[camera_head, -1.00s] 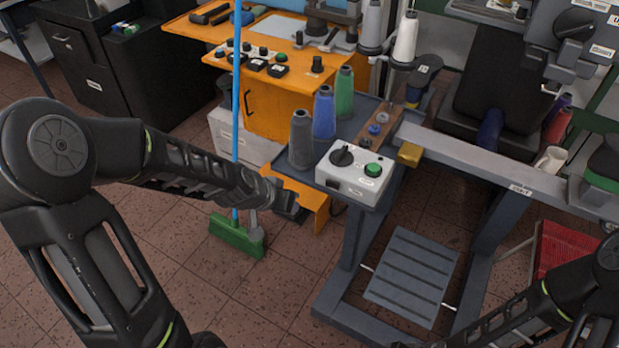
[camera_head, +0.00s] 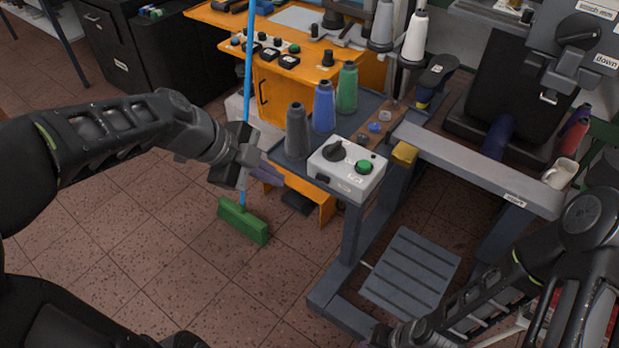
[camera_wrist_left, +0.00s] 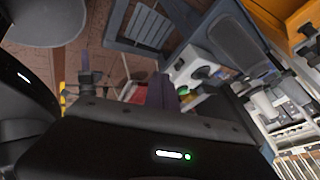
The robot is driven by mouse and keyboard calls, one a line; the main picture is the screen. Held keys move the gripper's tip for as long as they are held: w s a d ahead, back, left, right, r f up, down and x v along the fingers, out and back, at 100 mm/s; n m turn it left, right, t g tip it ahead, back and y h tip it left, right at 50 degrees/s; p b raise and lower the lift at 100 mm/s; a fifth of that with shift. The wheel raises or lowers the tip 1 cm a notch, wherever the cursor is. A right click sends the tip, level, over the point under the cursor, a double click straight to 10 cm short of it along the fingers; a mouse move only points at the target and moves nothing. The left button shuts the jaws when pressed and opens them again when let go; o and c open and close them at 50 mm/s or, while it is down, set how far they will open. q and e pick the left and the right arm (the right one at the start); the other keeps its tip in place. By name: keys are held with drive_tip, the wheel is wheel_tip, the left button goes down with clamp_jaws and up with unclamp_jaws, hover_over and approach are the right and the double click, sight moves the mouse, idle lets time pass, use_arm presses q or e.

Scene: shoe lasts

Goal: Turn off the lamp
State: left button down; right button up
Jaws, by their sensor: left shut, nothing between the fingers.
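I cannot make out a lamp for certain in either view. A white control box (camera_head: 346,170) with a black rotary knob (camera_head: 334,152) and a green button (camera_head: 364,167) sits on the front corner of the grey workstation. The box also shows in the left wrist view (camera_wrist_left: 196,66). My left gripper (camera_head: 266,170) is shut and empty, just left of the box and apart from it, its fingers pointing toward it. Its dark fingers show in the left wrist view (camera_wrist_left: 160,92). My right gripper (camera_head: 395,335) is low at the bottom edge, its fingers unclear.
Grey, blue and green thread cones (camera_head: 323,107) stand behind the box. A blue-handled green broom (camera_head: 243,221) stands behind my left gripper. An orange bench (camera_head: 290,85) with small switch boxes is at the back. A white mug (camera_head: 561,173) is at right. The floor at left is clear.

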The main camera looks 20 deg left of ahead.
use_arm(q)
drive_tip(key=shift+f, duration=0.1)
drive_tip(key=w+d+f+p, duration=0.1)
drive_tip(key=w+f, duration=0.1)
drive_tip(key=w+d+f, duration=0.2)
drive_tip(key=w+f, duration=0.1)
drive_tip(key=w+d+f+p, duration=0.1)
drive_tip(key=w+d+f, duration=0.1)
drive_tip(key=shift+w+d+f+p, duration=0.25)
drive_tip(key=shift+w+f+p, duration=0.1)
drive_tip(key=shift+f, duration=0.05)
idle(0.4)
drive_tip(key=shift+w+f+m+g+b, duration=0.3)
drive_tip(key=shift+w+m+b, duration=0.2)
drive_tip(key=shift+b, duration=0.6)
drive_tip(key=shift+s+r+p, duration=0.15)
drive_tip(key=shift+r+p, duration=0.15)
drive_tip(key=shift+p, duration=0.05)
